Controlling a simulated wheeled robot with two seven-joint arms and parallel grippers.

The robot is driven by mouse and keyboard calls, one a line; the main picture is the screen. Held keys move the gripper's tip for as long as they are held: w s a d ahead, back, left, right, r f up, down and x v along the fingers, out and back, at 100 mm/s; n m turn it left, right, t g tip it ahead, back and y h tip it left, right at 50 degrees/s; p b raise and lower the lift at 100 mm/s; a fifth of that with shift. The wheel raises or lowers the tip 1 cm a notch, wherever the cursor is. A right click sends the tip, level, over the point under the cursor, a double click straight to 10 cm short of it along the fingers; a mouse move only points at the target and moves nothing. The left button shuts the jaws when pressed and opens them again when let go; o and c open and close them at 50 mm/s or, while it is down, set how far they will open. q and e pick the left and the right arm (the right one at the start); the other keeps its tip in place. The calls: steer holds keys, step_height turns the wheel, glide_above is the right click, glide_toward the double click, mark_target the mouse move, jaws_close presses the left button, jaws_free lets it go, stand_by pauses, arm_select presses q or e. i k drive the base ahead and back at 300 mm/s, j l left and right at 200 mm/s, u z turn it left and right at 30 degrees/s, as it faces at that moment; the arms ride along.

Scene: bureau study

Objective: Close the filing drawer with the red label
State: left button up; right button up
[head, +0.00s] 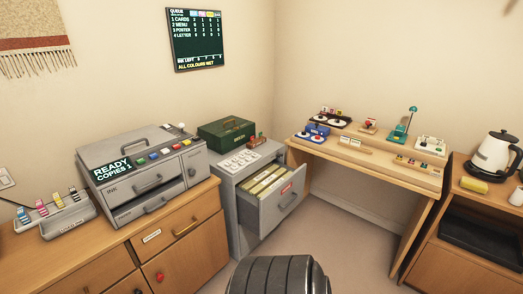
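A grey filing cabinet (238,226) stands in the corner between the two wooden units. Its top drawer (268,214) is pulled well out toward the room, with yellow folders (266,183) showing inside. A small red label (286,188) is on the drawer's front, near its top edge, above a handle (289,201). Neither of my grippers shows in the head view.
A printer (145,170) stands on the wooden cabinet to the left. A green box (227,133) sits on the filing cabinet. A desk (375,168) with small items is to the right. A dark ribbed rounded shape (278,276) fills the bottom middle. Floor shows right of the drawer.

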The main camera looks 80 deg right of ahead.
mark_target(264, 198)
steer(key=z, duration=2.8)
